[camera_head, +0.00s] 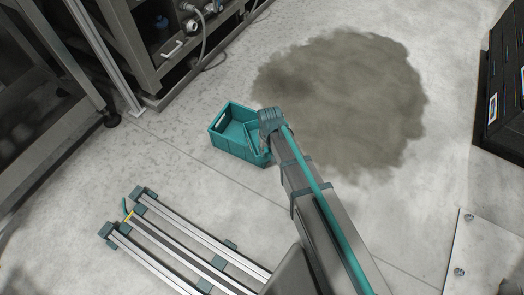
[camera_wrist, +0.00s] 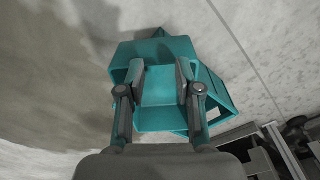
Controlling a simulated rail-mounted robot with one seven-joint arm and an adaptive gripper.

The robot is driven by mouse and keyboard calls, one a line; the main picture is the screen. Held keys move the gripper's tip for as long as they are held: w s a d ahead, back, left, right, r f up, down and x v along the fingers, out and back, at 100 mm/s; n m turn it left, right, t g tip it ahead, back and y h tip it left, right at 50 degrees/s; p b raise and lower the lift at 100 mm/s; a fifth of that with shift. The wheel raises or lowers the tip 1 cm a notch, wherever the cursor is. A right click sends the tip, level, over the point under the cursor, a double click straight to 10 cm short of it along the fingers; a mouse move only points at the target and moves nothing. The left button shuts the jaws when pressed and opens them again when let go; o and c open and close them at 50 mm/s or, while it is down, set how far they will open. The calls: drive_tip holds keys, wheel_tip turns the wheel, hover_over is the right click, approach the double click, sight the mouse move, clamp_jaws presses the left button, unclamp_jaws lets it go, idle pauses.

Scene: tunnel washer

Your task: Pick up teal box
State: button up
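The teal box (camera_head: 222,142) is an open-topped crate with a handle slot, standing on the concrete floor near the middle of the head view. The end of my arm covers its right side there. In the wrist view the teal box (camera_wrist: 212,92) lies behind and beyond the fingers. My gripper (camera_wrist: 160,80) has its two fingers spread apart, with teal surface showing between them. I cannot tell whether either finger touches the box. In the head view my fingers are mostly hidden by the arm at the box's right edge.
A dark wet-looking patch (camera_head: 345,95) covers the floor beyond the box to the right. A steel machine frame (camera_head: 140,50) with hoses stands at the upper left. A dark stack (camera_head: 505,90) stands at the right edge. The floor around the box is clear.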

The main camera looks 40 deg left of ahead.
drive_tip(key=r+y+b, duration=0.1)
drive_tip(key=r, duration=0.1)
hover_over(251, 145)
drive_tip(key=shift+d+f+n, duration=0.1)
drive_tip(key=shift+f+n, duration=0.1)
drive_tip(key=shift+n, duration=0.2)
drive_tip(key=shift+w+a+r+t, duration=0.3)
drive_tip(key=shift+w+a+r, duration=0.35)
drive_tip(key=shift+a, duration=0.15)
drive_tip(key=f, duration=0.2)
drive_tip(key=f+b, duration=0.1)
drive_tip(key=f, duration=0.1)
drive_tip(key=f+b, duration=0.1)
drive_tip(key=f, duration=0.1)
drive_tip(key=shift+w+a, duration=0.25)
drive_tip(key=shift+a, duration=0.1)
drive_tip(key=shift+w+a+f+b, duration=0.15)
drive_tip(key=shift+f+b, duration=0.65)
drive_tip(key=shift+f, duration=0.5)
drive_tip(key=shift+a+f+b, duration=0.15)
drive_tip(key=shift+f+b, duration=0.65)
drive_tip(key=shift+f, duration=0.45)
drive_tip(key=shift+r, duration=0.1)
clamp_jaws()
